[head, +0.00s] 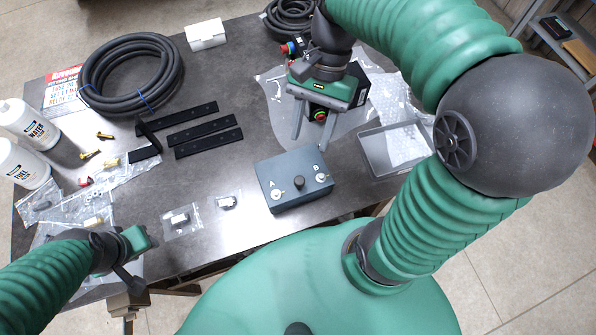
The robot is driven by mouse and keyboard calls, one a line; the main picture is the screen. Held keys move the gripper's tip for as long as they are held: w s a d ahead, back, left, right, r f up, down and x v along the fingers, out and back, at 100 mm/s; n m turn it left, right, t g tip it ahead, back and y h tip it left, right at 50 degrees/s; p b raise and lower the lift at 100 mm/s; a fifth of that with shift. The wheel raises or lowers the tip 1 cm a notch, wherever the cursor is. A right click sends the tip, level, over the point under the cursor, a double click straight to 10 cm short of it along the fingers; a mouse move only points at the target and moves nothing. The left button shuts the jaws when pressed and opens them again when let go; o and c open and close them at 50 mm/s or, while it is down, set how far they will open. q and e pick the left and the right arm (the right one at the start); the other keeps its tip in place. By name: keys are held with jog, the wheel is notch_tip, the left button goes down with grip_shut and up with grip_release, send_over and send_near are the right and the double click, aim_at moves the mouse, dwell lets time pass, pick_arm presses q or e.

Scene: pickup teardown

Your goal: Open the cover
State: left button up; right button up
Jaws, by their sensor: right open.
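A grey-blue box (295,180) with knobs marked A and B sits near the front edge of the table. It is closed on top, and no separate cover can be made out with certainty. My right gripper (312,138) is open above the table, behind the box and apart from it. Its two grey fingers point toward the front, with nothing clearly held between them. My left gripper (135,262) is low at the table's front left edge, well away from the box. Its fingers are too hidden to tell their state.
A grey tray (372,152) lies right of the box. A coiled black hose (91,75), black bars (208,143), white bottles (24,121) and bagged small parts (182,219) cover the left side. A white block (205,35) stands at the back.

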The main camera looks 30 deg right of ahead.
aim_at(299, 179)
jog(key=x, duration=0.8)
jog(key=b+x, duration=0.1)
jog(key=x, duration=0.3)
jog(key=shift+w+d+f, duration=0.1)
jog(key=shift+w+d, duration=0.15)
jog(key=shift+d, duration=0.05)
jog(key=shift+s+f, duration=0.15)
jog(key=shift+f, duration=0.2)
jog(key=shift+a, duration=0.4)
jog(key=shift+c, duration=0.8)
jog(key=shift+r, duration=0.1)
jog(key=c, duration=0.5)
grip_shut()
